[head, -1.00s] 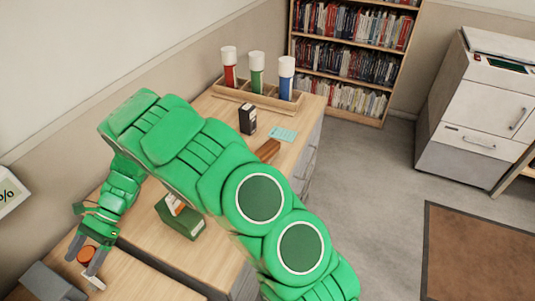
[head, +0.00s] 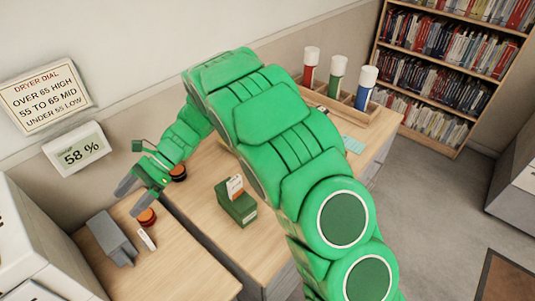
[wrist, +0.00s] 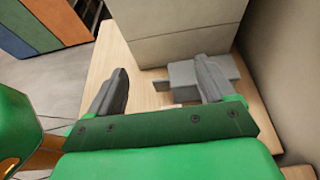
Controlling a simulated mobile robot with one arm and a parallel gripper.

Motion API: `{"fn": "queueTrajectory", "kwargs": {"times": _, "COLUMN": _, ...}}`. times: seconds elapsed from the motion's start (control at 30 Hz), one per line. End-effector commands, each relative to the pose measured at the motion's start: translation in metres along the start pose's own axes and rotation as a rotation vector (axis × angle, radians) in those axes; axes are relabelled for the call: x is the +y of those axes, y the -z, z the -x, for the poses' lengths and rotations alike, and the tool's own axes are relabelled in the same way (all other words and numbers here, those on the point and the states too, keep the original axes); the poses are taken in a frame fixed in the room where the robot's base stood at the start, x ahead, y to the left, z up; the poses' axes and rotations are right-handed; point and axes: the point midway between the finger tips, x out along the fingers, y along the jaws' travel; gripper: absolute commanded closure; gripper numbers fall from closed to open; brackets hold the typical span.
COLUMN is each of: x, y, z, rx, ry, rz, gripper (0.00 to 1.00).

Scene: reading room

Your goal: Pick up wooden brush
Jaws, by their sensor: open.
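I cannot make out the wooden brush in either current view. In the head view my green arm covers part of the desk where a brown object showed earlier.
The grey device (head: 110,238) stands left on the desk (head: 195,262). A wooden rack (head: 345,108) holds three capped tubes at the back.

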Motion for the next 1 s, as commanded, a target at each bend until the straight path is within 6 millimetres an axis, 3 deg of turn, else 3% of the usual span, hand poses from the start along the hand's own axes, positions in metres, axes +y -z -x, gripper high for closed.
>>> {"fn": "queueTrajectory", "kwargs": {"times": 0.07, "x": 0.0, "y": -0.011, "z": 0.004, "rx": 0.0, "ry": 0.0, "rz": 0.002, "gripper": 0.17}}
{"fn": "queueTrajectory", "kwargs": {"times": 0.37, "x": 0.007, "y": 0.024, "z": 0.054, "rx": 0.112, "ry": 0.028, "rz": 0.002, "gripper": 0.17}}
{"fn": "queueTrajectory", "kwargs": {"times": 0.57, "x": 0.016, "y": 0.054, "z": 0.101, "rx": 0.218, "ry": 0.051, "rz": 0.0, "gripper": 0.17}}
{"fn": "queueTrajectory", "kwargs": {"times": 0.77, "x": 0.039, "y": 0.1, "z": 0.181, "rx": 0.393, "ry": 0.088, "rz": -0.011, "gripper": 0.17}}
{"fn": "queueTrajectory", "kwargs": {"times": 1.0, "x": 0.086, "y": 0.154, "z": 0.297, "rx": 0.634, "ry": 0.125, "rz": -0.044, "gripper": 0.17}}
